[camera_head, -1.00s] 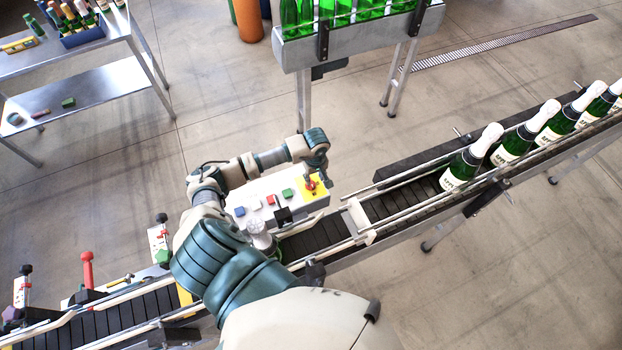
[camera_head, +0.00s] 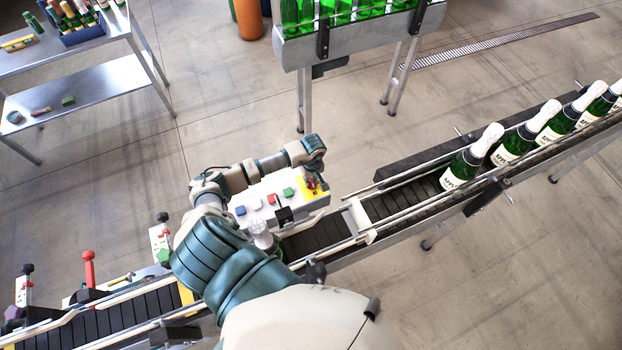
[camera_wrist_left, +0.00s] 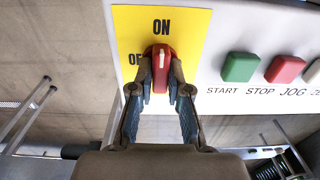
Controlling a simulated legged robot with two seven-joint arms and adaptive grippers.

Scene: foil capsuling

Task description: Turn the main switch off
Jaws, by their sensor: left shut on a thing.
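The main switch is a red knob (camera_wrist_left: 160,62) on a yellow plate (camera_wrist_left: 193,25) in the left wrist view. ON is printed above it, and a label starting with "O" at its left is partly hidden. The white line on the knob points up towards ON. My left gripper (camera_wrist_left: 160,88) is shut on the knob, one finger on each side. In the head view my left gripper (camera_head: 314,187) is at the yellow plate (camera_head: 322,192), at the right end of the white control box, and largely covers the knob. My right gripper is not in view.
Green START (camera_wrist_left: 240,67), red STOP (camera_wrist_left: 285,69) and white JOG (camera_wrist_left: 313,72) buttons sit beside the plate. The conveyor (camera_head: 310,240) runs just below the box, with several bottles (camera_head: 465,165) at its right. A metal side table (camera_head: 90,85) stands at the upper left.

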